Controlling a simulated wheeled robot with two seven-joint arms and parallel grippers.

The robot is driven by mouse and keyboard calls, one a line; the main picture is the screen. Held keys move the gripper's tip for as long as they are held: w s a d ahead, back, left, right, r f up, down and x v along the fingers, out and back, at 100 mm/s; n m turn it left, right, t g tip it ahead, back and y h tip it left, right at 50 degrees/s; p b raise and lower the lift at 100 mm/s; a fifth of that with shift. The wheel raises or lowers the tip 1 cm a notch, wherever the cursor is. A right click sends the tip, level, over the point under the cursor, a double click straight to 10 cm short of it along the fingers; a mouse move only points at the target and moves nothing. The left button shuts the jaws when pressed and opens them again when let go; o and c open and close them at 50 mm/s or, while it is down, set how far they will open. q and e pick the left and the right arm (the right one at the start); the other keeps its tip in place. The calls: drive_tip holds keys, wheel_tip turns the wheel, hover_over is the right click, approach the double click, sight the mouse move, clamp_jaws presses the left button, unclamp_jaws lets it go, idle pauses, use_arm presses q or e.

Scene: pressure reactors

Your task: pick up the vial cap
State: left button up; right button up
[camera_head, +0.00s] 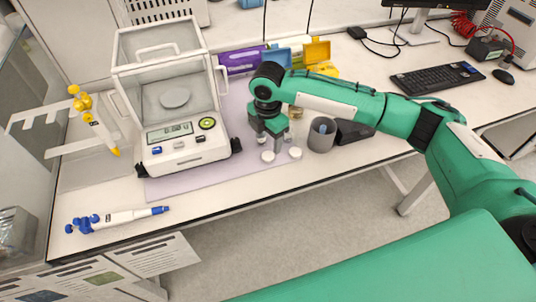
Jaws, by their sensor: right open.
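Two small white round caps lie on the pale purple mat (190,183) near its front right: one cap (268,156) just below my right gripper, the other cap (295,153) a little to the right. I cannot tell which one is the vial cap. My right gripper (270,143) points down over the mat with its fingers apart and nothing visible between them. Its fingertips are close to the nearer cap; whether they touch it I cannot tell. A small yellowish vial (296,113) stands behind the gripper, partly hidden. My left gripper is out of view.
An analytical balance (172,100) stands left of the gripper. A grey cup (321,134) and a dark object (354,132) stand to the right. Coloured boxes (241,60) are behind. A blue-white pipette (117,219) lies front left. The table's front edge is close to the caps.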

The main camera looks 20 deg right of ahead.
sight(268, 155)
drive_tip(key=shift+s+a+f+p, duration=0.1)
drive_tip(key=shift+f+p, duration=0.15)
drive_tip(key=shift+f, duration=0.65)
drive_tip(key=shift+s+d+f+p, duration=0.1)
drive_tip(key=shift+f+p, duration=0.1)
drive_tip(key=shift+f, duration=0.7)
drive_tip(key=shift+s+a+f+p, duration=0.1)
drive_tip(key=shift+f+p, duration=0.15)
drive_tip(key=shift+f, duration=0.65)
drive_tip(key=c, duration=1)
